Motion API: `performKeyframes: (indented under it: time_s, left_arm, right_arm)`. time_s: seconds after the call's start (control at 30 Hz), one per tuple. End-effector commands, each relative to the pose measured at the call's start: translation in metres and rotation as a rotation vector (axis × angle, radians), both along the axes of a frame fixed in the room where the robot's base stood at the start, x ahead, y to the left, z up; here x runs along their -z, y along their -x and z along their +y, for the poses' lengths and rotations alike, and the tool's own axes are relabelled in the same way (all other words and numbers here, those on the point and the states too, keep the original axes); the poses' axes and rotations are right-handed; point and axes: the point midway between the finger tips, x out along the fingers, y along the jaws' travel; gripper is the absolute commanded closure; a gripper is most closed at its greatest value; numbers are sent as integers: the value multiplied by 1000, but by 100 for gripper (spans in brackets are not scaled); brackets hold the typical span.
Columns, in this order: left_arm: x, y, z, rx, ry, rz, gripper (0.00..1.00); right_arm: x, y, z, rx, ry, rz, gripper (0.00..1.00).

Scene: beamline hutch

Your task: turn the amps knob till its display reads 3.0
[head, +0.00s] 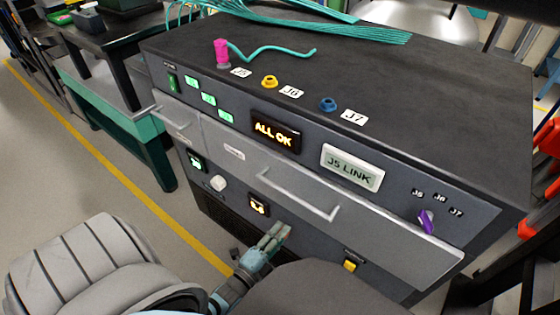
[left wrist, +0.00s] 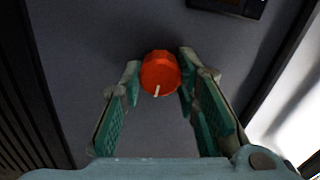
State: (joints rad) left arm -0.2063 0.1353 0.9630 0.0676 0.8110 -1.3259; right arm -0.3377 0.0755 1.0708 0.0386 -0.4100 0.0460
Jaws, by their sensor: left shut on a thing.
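A red-orange knob (left wrist: 160,73) with a white pointer mark shows in the left wrist view, its mark pointing down and slightly left. My left gripper (left wrist: 158,82) has a finger on either side of it and is shut on it. In the head view my left gripper (head: 276,234) reaches the cabinet's lower front and hides this knob. Just above it is a small amber display (head: 259,205), whose digits are too small to read surely. The display's dark housing (left wrist: 228,6) shows partly in the left wrist view. My right gripper is not in view.
The cabinet front also has a white knob (head: 218,184), a purple selector (head: 427,222), a yellow switch (head: 350,266) and a projecting drawer handle (head: 300,196). The ALL OK sign (head: 275,132) is lit. A pink plug (head: 222,54) with a teal cable stands on top.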

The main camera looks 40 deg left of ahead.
Motion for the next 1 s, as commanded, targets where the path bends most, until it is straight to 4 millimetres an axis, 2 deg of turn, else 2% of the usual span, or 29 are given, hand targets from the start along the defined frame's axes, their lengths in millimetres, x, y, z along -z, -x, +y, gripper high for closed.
performKeyframes:
  time_s: [0.37, 0.4, 0.5, 0.83, 0.93, 1.0]
  left_arm:
    - [1, 1, -1, 1, -3, 4, 99]
    - [1, 1, -1, 1, -3, 4, 66]
    - [1, 1, -1, 0, -3, 3, 51]
    - [1, 3, 0, 0, -2, 2, 51]
    - [1, 18, 0, 0, -2, 4, 51]
    - [2, 35, -1, 0, -1, 5, 51]
  right_arm:
    - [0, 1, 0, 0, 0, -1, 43]
    - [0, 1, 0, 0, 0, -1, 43]
    - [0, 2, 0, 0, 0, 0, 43]
    - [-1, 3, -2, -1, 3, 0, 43]
    - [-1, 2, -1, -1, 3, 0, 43]
    - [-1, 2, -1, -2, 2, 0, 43]
